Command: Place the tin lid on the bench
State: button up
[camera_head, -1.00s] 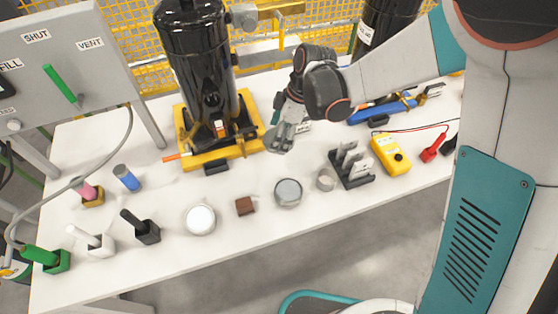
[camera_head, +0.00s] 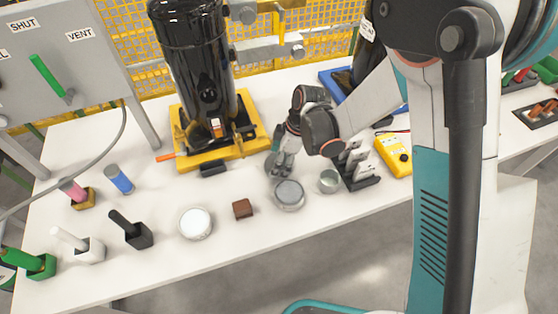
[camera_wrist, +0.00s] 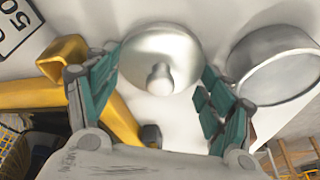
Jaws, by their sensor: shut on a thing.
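The tin lid (camera_wrist: 160,48) is a round, shiny metal disc with a knob, seen in the wrist view. My gripper (camera_wrist: 160,68) has its teal fingers on either side of it, shut on its rim. In the head view my gripper (camera_head: 280,168) hangs over the bench (camera_head: 262,228), and the lid (camera_head: 270,163) partly shows behind the fingers. The lid is low over the white top; I cannot tell whether it touches. A round grey tin (camera_head: 289,194) stands just in front of my gripper, and at the right of the wrist view (camera_wrist: 275,68).
A black cylinder on a yellow pallet (camera_head: 250,140) stands behind left. A small cup (camera_head: 330,181), dark rack (camera_head: 362,180) and yellow meter (camera_head: 395,154) are at right. A brown block (camera_head: 242,209) and white round dish (camera_head: 195,223) are at front left.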

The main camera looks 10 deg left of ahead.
jog(key=o, duration=0.8)
jog(key=p+v, duration=0.4)
jog(key=v, duration=0.8)
jog(key=shift+r+p, duration=0.1)
jog(key=shift+p, duration=0.2)
